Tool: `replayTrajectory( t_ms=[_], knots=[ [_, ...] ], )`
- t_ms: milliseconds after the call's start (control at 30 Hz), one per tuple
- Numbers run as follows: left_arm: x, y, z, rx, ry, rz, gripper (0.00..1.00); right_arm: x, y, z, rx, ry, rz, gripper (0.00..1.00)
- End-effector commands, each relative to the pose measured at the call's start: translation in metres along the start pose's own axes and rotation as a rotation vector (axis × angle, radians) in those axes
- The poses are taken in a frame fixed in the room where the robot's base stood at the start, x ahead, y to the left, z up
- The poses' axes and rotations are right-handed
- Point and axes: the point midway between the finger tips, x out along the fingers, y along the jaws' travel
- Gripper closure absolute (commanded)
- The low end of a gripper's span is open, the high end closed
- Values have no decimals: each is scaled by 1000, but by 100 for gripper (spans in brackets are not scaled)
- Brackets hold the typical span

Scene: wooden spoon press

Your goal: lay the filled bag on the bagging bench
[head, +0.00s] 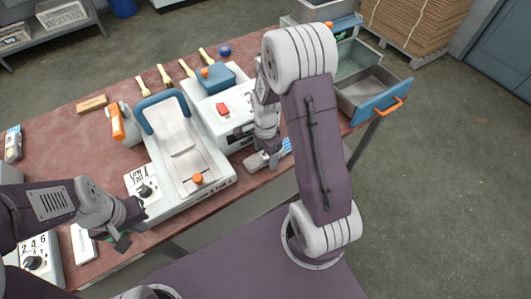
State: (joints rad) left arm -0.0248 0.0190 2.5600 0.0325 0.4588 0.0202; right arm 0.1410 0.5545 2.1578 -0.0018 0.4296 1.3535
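A small blue-and-white item (287,146), possibly the filled bag, shows at the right gripper, by the front edge of the red-brown bench (55,155). My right gripper (264,160) is beside it, low near that edge. My own arm covers part of this area, so I cannot tell whether the fingers are shut on it. My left gripper (128,238) hangs over the front left of the bench, and its finger gap is unclear. A similar blue-and-white packet (13,144) lies at the bench's far left. I cannot tell which surface is the bagging bench.
A white press with a blue handle (180,150) stands mid-bench, with a blue-topped machine (222,98) behind it. Several wooden spoons (165,75) lie at the back. An open drawer with an orange handle (370,90) juts out right.

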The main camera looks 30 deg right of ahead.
Motion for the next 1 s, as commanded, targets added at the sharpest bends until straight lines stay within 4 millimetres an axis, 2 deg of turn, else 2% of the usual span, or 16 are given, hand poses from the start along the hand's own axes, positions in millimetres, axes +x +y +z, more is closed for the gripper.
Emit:
replayTrajectory(
  t_ms=[267, 600, 700, 1000],
  knots=[
    [-1, 0, 0, 0, 0, 0, 100, -4, 0, 0, 0, 0, -2, 27],
    [-12, 0, -1, 0, 0, 0, 100, -73, -1, 0, 0, 1, -5, 27],
    [-14, 0, -1, 0, 0, 0, 100, -86, -1, 0, 0, 1, -3, 27],
    [-14, 0, -1, 0, 0, 0, 100, -91, 0, 0, 0, 0, 0, 27]
  ],
)
